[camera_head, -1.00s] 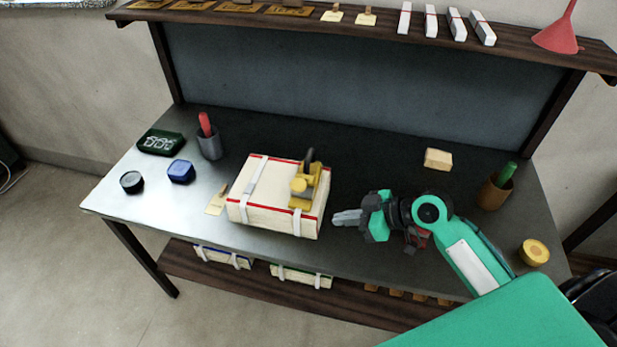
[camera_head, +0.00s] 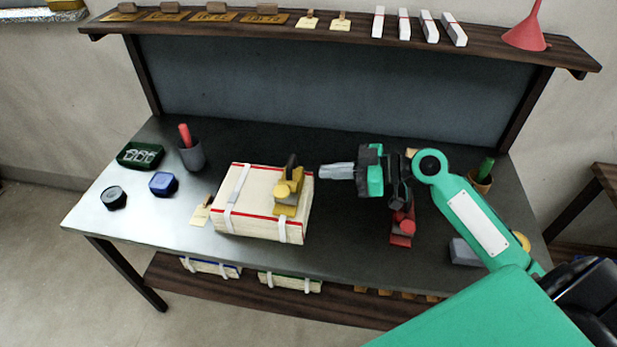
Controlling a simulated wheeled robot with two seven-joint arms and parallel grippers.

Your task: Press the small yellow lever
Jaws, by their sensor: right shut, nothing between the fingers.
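A yellow lever device (camera_head: 287,194) with a dark upright handle (camera_head: 291,167) sits on top of a cream box (camera_head: 244,214) with red edges and white straps. My right gripper (camera_head: 322,171) is shut and empty. Its fingers point left and lie just right of the device, at about the height of the dark handle in the picture. A small gap shows between the fingertips and the device. My left gripper is not in view.
A red tool (camera_head: 402,228) and a grey block (camera_head: 464,252) are near my right arm. A grey cup (camera_head: 190,153), a blue container (camera_head: 163,184), a dark round tin (camera_head: 114,198) and a green tray (camera_head: 141,155) stand left. The shelf (camera_head: 357,34) spans the back.

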